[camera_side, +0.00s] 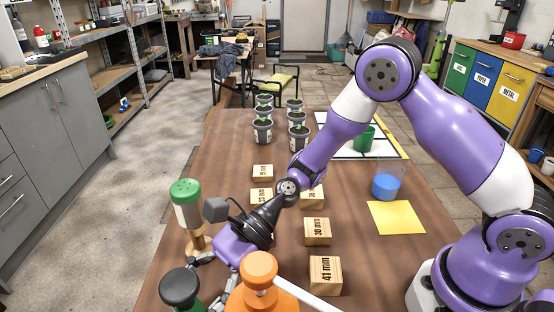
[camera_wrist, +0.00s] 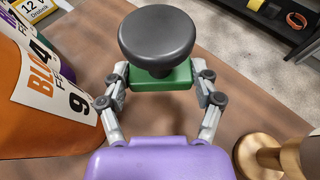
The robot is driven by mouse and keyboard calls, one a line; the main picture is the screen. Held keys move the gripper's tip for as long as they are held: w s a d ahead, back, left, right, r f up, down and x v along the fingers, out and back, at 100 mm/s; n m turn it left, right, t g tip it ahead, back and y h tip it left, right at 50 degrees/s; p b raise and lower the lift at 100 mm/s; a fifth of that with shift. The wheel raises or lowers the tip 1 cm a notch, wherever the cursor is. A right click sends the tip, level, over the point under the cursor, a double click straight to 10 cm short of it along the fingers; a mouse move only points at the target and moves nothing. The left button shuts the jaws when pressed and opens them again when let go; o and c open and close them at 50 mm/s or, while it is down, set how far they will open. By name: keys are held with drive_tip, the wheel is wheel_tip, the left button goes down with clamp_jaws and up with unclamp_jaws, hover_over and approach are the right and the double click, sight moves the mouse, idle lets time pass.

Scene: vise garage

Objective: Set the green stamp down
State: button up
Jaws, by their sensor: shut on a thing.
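The green stamp has a dark round knob (camera_side: 180,287) and a green base. In the wrist view its knob (camera_wrist: 157,38) is upright and points toward the camera, with the green block (camera_wrist: 162,78) below it. My gripper (camera_wrist: 160,84) is shut on the green base, with one grey finger on each side. In the side view my gripper (camera_side: 212,280) is low at the front left of the table, and the stamp is at the picture's bottom edge. The stamp's underside is hidden, so I cannot tell whether it touches the table.
A large orange object (camera_side: 262,290) stands close to my gripper's right. A green-capped bottle (camera_side: 186,208) on a wooden stand is just behind. Wooden blocks with mm labels (camera_side: 318,232), a yellow sheet (camera_side: 396,217), a blue-filled cup (camera_side: 386,187) and potted plants (camera_side: 263,132) occupy the table (camera_side: 222,145).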

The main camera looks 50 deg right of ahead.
sight(200, 309)
drive_tip(key=shift+f, duration=1.25)
drive_tip(key=shift+f, duration=0.6)
drive_tip(key=o, duration=1.1)
